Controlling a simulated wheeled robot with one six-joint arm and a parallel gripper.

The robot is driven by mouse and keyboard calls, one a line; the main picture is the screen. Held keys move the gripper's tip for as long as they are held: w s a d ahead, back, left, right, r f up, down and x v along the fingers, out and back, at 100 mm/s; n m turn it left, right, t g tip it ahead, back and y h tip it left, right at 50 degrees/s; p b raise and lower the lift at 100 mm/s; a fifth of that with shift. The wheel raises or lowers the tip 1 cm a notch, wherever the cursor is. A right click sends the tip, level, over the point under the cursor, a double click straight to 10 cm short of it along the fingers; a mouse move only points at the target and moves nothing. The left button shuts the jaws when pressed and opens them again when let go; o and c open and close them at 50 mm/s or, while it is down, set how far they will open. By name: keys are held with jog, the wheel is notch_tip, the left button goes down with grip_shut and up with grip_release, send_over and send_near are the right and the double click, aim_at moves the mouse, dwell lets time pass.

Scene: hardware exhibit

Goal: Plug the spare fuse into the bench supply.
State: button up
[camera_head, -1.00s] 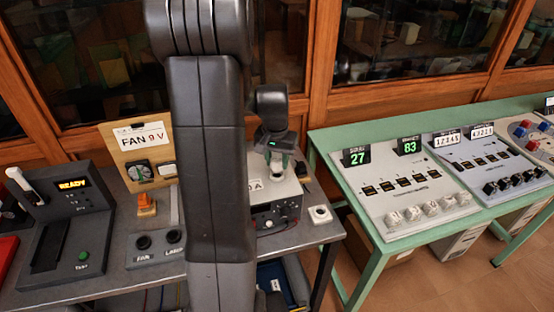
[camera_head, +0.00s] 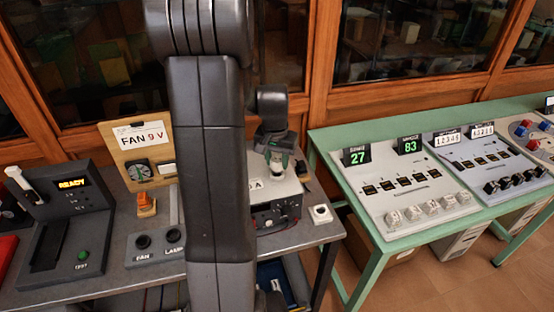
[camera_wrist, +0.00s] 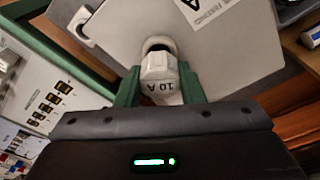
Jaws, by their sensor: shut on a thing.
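The spare fuse (camera_wrist: 160,72) is white and marked "10 A". It sits between the green fingers of my gripper (camera_wrist: 160,92) in the wrist view. Its far end lines up with a dark round socket (camera_wrist: 157,42) on the pale bench supply (camera_wrist: 225,55); I cannot tell whether it is inside or just in front. In the head view my gripper (camera_head: 276,158) is over the top of the bench supply (camera_head: 287,191), with the fuse's pale body showing below the fingers. My arm hides the supply's left part.
A small white block with a dark hole (camera_head: 320,214) stands at the bench's right edge. A fan panel (camera_head: 140,150), an orange switch (camera_head: 146,203) and a tester reading READY (camera_head: 72,215) are on the left. A green table (camera_head: 345,236) with consoles is on the right.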

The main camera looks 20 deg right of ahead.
jog(key=shift+f+b, duration=0.8)
jog(key=shift+f, duration=0.2)
dwell(1.3)
jog(key=o, duration=1.5)
jog(key=shift+r, duration=0.15)
jog(key=shift+r+p, duration=2.55)
jog(key=shift+r, duration=0.9)
jog(key=shift+f, duration=0.15)
jog(key=shift+f+b, duration=2.5)
jog(key=shift+f, duration=0.85)
